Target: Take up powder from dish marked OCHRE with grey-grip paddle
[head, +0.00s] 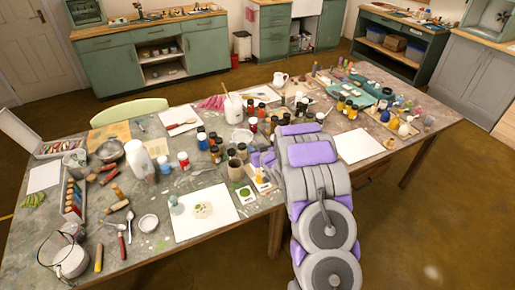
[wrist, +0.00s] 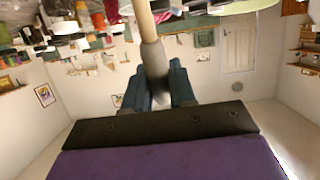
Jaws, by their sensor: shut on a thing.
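My gripper (wrist: 158,90) is shut on a tool with a grey grip (wrist: 152,58), which I take to be the paddle. A pale beige shaft (wrist: 145,20) runs on from the grip and out of the wrist view's top edge, so its far end is hidden. In the head view my gripper (head: 262,160) is over the table, partly hidden by my arm. Just in front of it lies a small white piece with yellow-orange powder (head: 261,178), likely the OCHRE dish. A similar one with green (head: 245,194) lies to its left. Their labels are too small to read.
The table (head: 120,262) is crowded. Dark-lidded jars (head: 215,150) and a white-and-brown jar (head: 235,170) stand close left of my gripper. A white sheet (head: 190,228) lies front left; another sheet (head: 360,145) lies right of my arm.

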